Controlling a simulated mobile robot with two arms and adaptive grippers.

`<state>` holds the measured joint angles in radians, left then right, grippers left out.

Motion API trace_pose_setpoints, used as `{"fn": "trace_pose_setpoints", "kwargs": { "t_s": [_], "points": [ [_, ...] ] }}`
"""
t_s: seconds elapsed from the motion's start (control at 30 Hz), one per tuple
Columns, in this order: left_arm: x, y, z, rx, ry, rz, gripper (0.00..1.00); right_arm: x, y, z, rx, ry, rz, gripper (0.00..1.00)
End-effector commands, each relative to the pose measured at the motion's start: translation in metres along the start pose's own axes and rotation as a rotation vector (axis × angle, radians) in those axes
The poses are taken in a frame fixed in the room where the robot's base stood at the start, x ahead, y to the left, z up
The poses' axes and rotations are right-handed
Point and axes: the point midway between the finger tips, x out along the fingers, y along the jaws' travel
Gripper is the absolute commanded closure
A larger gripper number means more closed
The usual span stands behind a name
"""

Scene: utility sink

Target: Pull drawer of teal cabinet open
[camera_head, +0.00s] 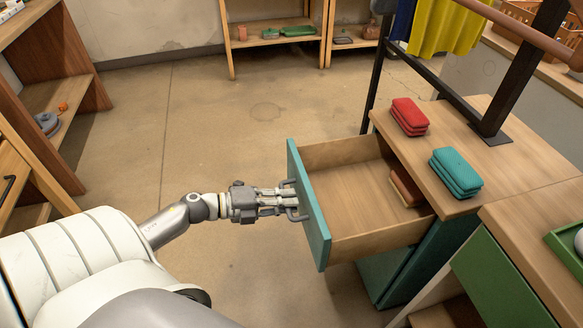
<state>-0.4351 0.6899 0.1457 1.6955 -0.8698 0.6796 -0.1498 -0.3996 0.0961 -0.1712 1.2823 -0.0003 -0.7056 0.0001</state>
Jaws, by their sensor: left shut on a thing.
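The teal cabinet (395,262) stands at the right, with a wooden top. Its drawer (345,193) is pulled well out to the left, so its wooden inside shows. A brown block-like object (406,187) lies inside, near the cabinet end and partly hidden under the top. The drawer's teal front (308,207) carries a grey handle (295,215). My left gripper (286,199) reaches in from the left and is shut on the handle. My right gripper is not in view.
Red folded cloths (410,115) and teal folded cloths (456,172) lie on the cabinet top. A dark metal rack post (525,70) stands behind them. A green-fronted cabinet (500,283) adjoins at the lower right. Wooden shelves (70,75) stand at the left. The floor left of the drawer is clear.

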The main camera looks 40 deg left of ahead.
Motion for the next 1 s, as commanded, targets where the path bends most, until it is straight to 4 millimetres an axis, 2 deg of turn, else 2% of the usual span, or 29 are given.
{"fn": "trace_pose_setpoints", "kwargs": {
  "t_s": [0.23, 0.27, 0.4, 0.43, 0.77, 0.87, 1.0],
  "points": [
    [0.000, 0.000, 0.000, 0.001, 0.001, 0.000, 1.00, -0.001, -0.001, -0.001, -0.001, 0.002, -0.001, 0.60],
    [0.000, 0.000, 0.000, 0.001, 0.001, 0.000, 0.86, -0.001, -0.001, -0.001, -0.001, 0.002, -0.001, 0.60],
    [0.000, 0.000, 0.000, 0.001, 0.001, 0.000, 0.68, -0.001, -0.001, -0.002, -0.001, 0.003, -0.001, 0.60],
    [0.000, 0.000, 0.000, 0.001, 0.001, 0.000, 0.67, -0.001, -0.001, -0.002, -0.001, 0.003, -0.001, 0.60],
    [-0.001, 0.000, 0.000, 0.000, 0.000, 0.000, 0.67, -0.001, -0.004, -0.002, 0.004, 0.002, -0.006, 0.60],
    [-0.008, 0.001, 0.000, -0.001, -0.001, 0.002, 0.67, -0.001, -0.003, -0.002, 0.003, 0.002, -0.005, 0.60],
    [-0.028, 0.001, 0.000, -0.002, -0.001, 0.004, 0.67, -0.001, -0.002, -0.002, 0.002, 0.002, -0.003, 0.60]
  ]
}}
